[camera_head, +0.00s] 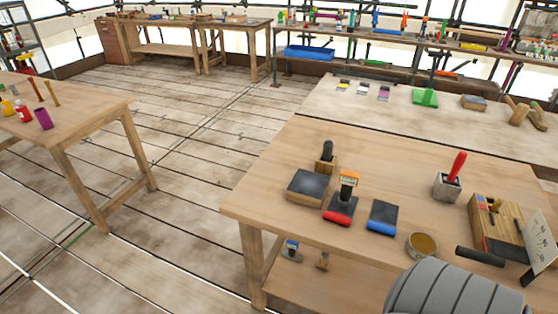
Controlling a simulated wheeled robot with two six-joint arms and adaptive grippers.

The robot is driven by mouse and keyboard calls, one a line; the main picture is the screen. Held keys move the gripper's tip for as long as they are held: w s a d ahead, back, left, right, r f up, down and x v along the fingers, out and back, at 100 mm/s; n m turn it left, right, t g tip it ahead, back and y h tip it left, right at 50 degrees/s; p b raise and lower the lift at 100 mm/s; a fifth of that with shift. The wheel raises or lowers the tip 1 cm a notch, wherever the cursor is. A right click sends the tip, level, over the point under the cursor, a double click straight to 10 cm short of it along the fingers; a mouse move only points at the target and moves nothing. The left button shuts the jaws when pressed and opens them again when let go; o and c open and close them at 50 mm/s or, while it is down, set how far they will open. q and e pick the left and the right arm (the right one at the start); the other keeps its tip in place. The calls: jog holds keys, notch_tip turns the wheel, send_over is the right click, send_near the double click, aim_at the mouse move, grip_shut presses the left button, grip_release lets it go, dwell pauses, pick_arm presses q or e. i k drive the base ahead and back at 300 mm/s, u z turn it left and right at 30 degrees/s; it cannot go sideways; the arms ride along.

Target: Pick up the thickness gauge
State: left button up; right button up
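I cannot tell for sure which item is the thickness gauge. A small upright device with an orange and white top (348,180) stands on the near workbench (270,185), and may be it. It is too small to read clearly. It stands at or just behind a dark pad with a red front edge (338,214), and I cannot tell whether they touch. Neither of my grippers is in view.
Around it are a dark-topped wooden block (306,187), a blue-edged dark pad (382,217), a round tin (422,245), a red-handled tool (457,166) in a grey block and a wooden tool box (497,222). A grey ribbed shape covers the bottom right.

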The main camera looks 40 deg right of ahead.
aim_at(349, 180)
jog(key=u, duration=1.6)
jog(key=k, duration=1.5)
jog(key=z, duration=1.35)
